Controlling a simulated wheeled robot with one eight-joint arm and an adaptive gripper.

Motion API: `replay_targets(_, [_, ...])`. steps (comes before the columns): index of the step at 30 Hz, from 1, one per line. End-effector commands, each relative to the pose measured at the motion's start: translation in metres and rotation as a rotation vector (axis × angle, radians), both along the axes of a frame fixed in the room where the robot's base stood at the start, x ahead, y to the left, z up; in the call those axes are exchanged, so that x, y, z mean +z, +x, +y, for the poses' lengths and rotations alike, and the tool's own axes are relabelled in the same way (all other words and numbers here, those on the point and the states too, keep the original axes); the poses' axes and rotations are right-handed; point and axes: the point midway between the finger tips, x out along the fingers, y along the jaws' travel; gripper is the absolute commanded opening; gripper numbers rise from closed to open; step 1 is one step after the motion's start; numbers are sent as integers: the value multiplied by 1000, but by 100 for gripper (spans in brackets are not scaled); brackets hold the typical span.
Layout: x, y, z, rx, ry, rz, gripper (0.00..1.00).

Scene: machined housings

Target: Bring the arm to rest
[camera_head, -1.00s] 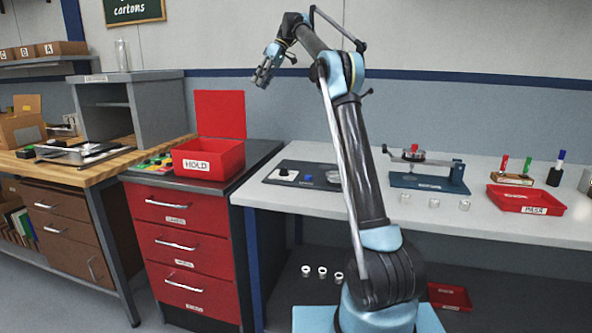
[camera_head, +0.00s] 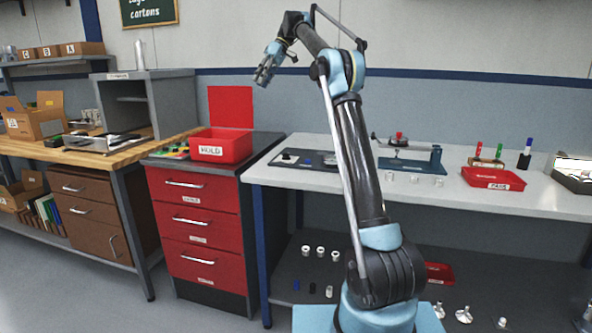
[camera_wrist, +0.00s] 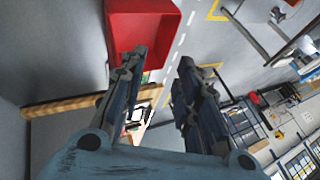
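My gripper (camera_head: 265,75) is held high at the end of my bent arm, up and to the left of the arm's base, in free air in front of the wall. In the wrist view my gripper (camera_wrist: 158,80) shows two fingers apart with nothing between them. The red HOLD bin (camera_head: 222,148), with its raised back panel, stands on the red drawer cabinet below and to the left of the gripper. Its red shape (camera_wrist: 143,25) also shows beyond the fingers in the wrist view.
A white bench (camera_head: 480,197) behind my arm carries a blue fixture (camera_head: 410,160), a red PASS tray (camera_head: 494,179) and markers (camera_head: 498,152). A wooden bench (camera_head: 95,158) with cartons stands at the left. Small parts (camera_head: 320,251) lie on the lower shelf. Floor at front left is clear.

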Motion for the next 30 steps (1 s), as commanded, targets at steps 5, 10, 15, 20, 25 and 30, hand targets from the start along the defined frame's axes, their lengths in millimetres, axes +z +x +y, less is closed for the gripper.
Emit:
replay_targets(5, [1, -4, -9, -20, -11, -1, 30])
replay_targets(10, [4, -11, -21, -53, -29, 0, 30])
replay_targets(15, [5, -21, -34, -89, -51, 0, 30])
replay_targets(20, [6, -37, -50, -137, -78, -2, 30])
replay_targets(25, [2, -64, -77, -214, -122, -2, 30])
replay_targets(30, [-6, -97, -104, -295, -166, -6, 30])
